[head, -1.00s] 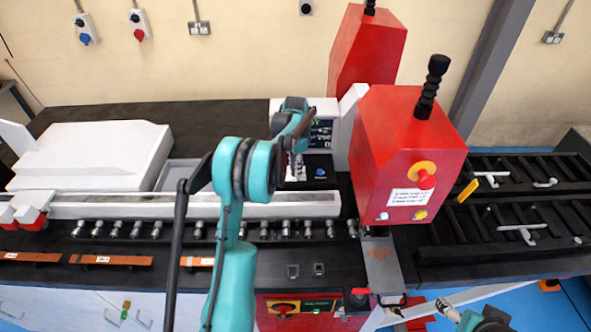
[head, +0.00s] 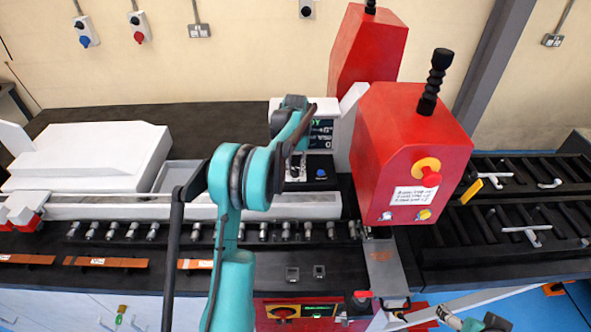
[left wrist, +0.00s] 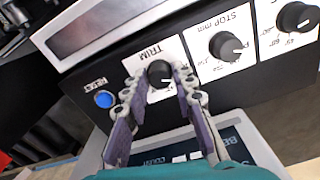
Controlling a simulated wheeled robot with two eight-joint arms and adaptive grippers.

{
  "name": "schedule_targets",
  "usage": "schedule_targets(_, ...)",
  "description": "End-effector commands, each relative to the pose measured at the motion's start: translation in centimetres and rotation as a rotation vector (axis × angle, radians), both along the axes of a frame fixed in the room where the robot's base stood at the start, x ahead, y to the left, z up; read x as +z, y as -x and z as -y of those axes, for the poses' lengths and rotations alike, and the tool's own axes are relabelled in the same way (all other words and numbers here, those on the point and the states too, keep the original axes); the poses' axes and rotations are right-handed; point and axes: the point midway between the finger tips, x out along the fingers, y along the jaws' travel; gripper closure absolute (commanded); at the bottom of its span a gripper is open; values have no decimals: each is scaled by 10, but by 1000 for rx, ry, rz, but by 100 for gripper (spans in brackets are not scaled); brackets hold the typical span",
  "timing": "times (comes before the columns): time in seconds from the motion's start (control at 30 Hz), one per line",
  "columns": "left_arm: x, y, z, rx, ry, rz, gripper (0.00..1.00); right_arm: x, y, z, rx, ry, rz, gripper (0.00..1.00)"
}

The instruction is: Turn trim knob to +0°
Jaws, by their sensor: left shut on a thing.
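The trim knob (left wrist: 160,73) is a small dark dial on a white plate marked TRIM, shown upside down in the left wrist view. My left gripper (left wrist: 158,88) is shut on it, with a finger on each side. The fingers hide part of the dial and its scale, so I cannot read its angle. In the head view my left gripper (head: 297,165) reaches down at the control panel by the small screen (head: 320,134); the knob is hidden there. My right arm shows only at the lower right edge, and its fingers are unclear.
A blue RESET button (left wrist: 103,99) sits beside the trim plate. The STOP mm knob (left wrist: 225,46) and an angle knob (left wrist: 297,18) are on the other side. The tall red machine head (head: 410,150) stands close right of my left gripper.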

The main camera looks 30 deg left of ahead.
Motion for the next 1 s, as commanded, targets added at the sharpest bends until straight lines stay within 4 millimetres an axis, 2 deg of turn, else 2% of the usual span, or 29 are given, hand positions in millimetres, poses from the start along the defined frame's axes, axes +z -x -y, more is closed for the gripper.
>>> schedule_targets(0.4, 0, 0, 0, 203, 0, 0, 100, -4, 0, 0, 0, 0, 0, 21)
schedule_targets(0.97, 0, 0, 0, 237, 0, 0, 100, -4, 0, 0, 0, 0, 0, 21)
schedule_targets(1.0, 0, 0, 0, 237, 0, 0, 72, -4, 0, 0, 0, 0, 0, 21)
